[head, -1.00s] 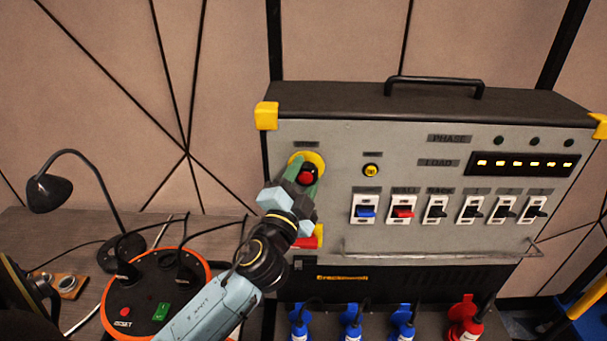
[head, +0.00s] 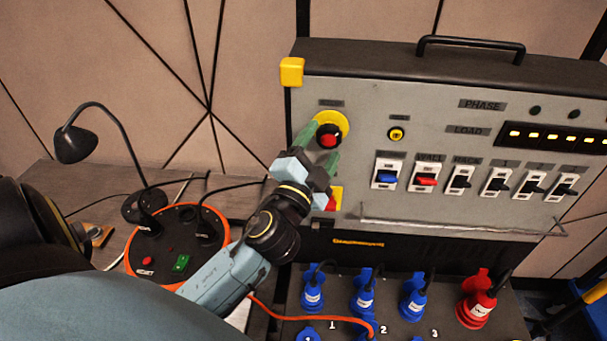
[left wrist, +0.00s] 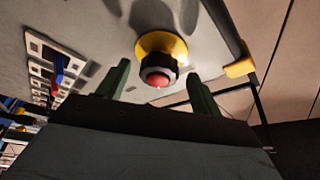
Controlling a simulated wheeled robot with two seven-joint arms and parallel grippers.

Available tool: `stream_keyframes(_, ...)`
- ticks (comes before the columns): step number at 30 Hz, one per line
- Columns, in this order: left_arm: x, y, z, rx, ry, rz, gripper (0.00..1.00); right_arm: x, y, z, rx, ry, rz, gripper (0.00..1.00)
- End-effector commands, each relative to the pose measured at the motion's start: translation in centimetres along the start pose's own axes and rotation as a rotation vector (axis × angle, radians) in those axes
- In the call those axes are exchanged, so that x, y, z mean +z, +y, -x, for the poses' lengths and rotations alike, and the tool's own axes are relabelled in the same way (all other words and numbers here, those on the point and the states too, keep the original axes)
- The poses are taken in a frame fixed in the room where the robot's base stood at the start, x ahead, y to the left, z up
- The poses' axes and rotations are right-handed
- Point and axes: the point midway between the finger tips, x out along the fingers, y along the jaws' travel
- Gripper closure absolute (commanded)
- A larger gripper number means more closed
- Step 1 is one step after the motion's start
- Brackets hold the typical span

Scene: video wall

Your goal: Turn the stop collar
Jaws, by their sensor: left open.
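The stop button is a red cap (head: 328,141) inside a black collar (head: 329,130) on a yellow round plate (head: 341,121), at the panel's upper left. In the left wrist view the red cap (left wrist: 158,78) and black collar (left wrist: 156,63) show at top centre, with the yellow plate (left wrist: 160,44) behind. My left gripper (head: 320,145) is open, its green fingers pointing at the panel. In the wrist view the fingers stand apart on either side of the collar with gaps, gripping nothing. My right gripper is not in view.
A row of switches (head: 461,181) and a small yellow button (head: 396,134) lie to the right. A thin rail (head: 450,227) runs below. Blue plugs (head: 362,296) and a red plug (head: 477,305) stand underneath. An orange-rimmed cable reel (head: 170,250) and black lamp (head: 75,143) are left.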

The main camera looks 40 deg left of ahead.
Motion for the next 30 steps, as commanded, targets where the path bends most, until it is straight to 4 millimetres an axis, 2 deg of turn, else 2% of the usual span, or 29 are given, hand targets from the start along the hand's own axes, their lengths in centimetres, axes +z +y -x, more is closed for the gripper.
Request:
stream_keyframes(1,0.2,0.4,1.3,0.003,-0.002,0.003,0.34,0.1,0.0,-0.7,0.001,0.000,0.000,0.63)
stream_keyframes(6,0.3,0.4,5.1,0.003,-0.004,0.003,0.34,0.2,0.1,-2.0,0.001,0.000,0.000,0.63)
stream_keyframes(13,0.2,0.3,8.8,0.002,-0.002,0.003,0.34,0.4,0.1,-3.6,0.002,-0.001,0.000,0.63)
stream_keyframes(19,0.1,0.1,10.2,0.001,-0.001,0.001,0.34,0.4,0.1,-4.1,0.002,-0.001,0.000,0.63)
stream_keyframes(30,0.0,0.0,10.3,0.000,0.000,0.000,0.34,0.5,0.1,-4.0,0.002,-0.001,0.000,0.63)
